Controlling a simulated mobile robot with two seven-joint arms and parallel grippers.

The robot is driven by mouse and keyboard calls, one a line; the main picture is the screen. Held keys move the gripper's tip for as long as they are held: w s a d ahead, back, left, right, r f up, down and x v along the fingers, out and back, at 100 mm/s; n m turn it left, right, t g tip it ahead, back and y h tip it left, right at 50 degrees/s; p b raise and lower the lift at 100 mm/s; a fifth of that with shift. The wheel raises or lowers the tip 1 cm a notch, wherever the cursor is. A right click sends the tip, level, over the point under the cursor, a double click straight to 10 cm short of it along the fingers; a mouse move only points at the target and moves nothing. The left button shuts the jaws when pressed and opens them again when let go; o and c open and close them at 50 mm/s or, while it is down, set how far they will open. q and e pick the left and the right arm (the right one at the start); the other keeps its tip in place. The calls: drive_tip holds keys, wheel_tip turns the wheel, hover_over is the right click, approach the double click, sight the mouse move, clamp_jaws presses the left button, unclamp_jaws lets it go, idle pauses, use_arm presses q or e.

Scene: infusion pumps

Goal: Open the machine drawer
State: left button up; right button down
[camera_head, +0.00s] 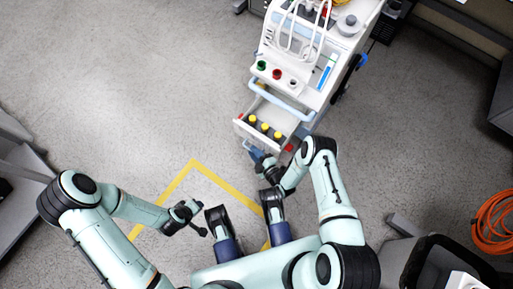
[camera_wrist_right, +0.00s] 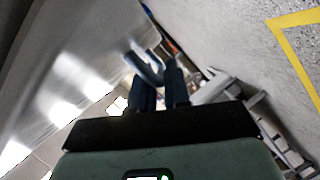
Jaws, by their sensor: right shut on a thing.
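The machine (camera_head: 318,78) is a white cart at the top right of the head view. Its drawer (camera_head: 242,125) is pulled out toward me and holds several dark bottles with yellow caps (camera_head: 265,128). My right gripper (camera_head: 257,158) is at the drawer's front and is shut on its handle. In the right wrist view, the grey-blue handle (camera_wrist_right: 146,67) passes between the dark fingers of the right gripper (camera_wrist_right: 160,85). My left gripper (camera_head: 190,214) hangs over the floor at the lower left, away from the machine. Its fingers are too small to judge.
Cables and red, green and white knobs are on the machine's top. Yellow tape (camera_head: 190,165) marks the floor in front. An orange hose (camera_head: 492,222) lies coiled at the right. A grey shelf edge (camera_head: 22,150) stands at the far left. The floor left of the machine is clear.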

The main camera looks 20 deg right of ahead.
use_arm(q)
drive_tip(key=shift+a+r, duration=0.1)
use_arm(e)
drive_tip(key=shift+s+a+f, duration=0.1)
drive_tip(key=shift+s, duration=0.1)
drive_tip(key=c, duration=1.2)
unclamp_jaws()
use_arm(q)
drive_tip(key=s+d+r+g+h+p, duration=0.1)
drive_tip(key=s+d+r+g+p, duration=0.1)
drive_tip(key=s+d+r+p, duration=0.2)
drive_tip(key=s+r+p, duration=0.2)
drive_tip(key=s+r, duration=0.1)
drive_tip(key=s, duration=0.1)
drive_tip(key=shift+s+d+r+m+g+h, duration=0.3)
drive_tip(key=shift+d+m, duration=0.1)
use_arm(e)
drive_tip(key=v, duration=1.3)
drive_tip(key=shift+s, duration=0.2)
use_arm(q)
drive_tip(key=shift+p, duration=0.3)
use_arm(e)
drive_tip(key=shift+w, duration=0.1)
